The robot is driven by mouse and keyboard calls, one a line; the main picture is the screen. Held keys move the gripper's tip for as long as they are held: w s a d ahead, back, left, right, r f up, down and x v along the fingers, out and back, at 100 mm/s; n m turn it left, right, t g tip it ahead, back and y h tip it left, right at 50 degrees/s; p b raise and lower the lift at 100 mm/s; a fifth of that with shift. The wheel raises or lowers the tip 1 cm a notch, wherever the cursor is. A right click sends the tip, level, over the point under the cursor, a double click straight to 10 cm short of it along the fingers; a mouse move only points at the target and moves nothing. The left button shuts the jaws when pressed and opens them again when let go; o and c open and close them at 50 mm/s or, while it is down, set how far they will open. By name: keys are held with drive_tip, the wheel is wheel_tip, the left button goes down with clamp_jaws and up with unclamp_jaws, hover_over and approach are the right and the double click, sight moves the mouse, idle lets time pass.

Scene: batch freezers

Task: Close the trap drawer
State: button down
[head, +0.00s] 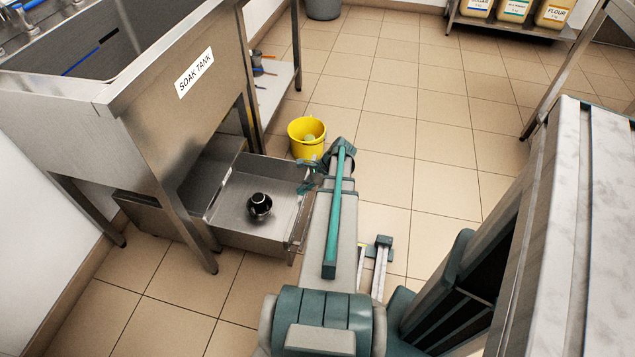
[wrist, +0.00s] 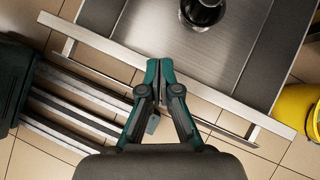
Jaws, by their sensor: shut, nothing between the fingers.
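The trap drawer (head: 232,187) is a shallow steel tray pulled out from under the soak tank (head: 170,110). A round black fitting (head: 260,206) sits on its floor. In the wrist view the drawer (wrist: 240,55) fills the top, with its front rim and a thin bar handle running diagonally. My gripper (wrist: 160,66) is shut and empty, and its fingertips overlap the front rim in that view. In the head view my gripper (head: 306,176) is at the drawer's front far corner, partly hidden by my arm. I cannot tell whether it touches the drawer.
A yellow bucket (head: 308,137) stands on the floor just beyond the drawer, and also shows in the wrist view (wrist: 296,106). Steel legs (head: 200,235) of the soak tank flank the drawer. A marble-topped counter (head: 575,220) is at the right. The tiled floor beyond is open.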

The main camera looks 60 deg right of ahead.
drive_tip(key=s+d+r+m+t+h+b, duration=0.3)
drive_tip(key=s+d+m, duration=0.45)
drive_tip(key=d, duration=0.75)
drive_tip(key=shift+n+y, duration=0.4)
drive_tip(key=shift+n, duration=0.55)
drive_tip(key=b+x, duration=0.2)
drive_tip(key=x, duration=0.1)
drive_tip(key=b+x, duration=0.2)
drive_tip(key=x, duration=0.2)
drive_tip(key=b+x, duration=0.2)
drive_tip(key=x, duration=0.1)
drive_tip(key=shift+w+a, duration=0.2)
drive_tip(key=shift+a, duration=0.25)
drive_tip(key=shift+w+a+r, duration=0.1)
drive_tip(key=shift+w+a, duration=0.1)
drive_tip(key=shift+w, duration=0.6)
drive_tip(key=shift+w, duration=0.1)
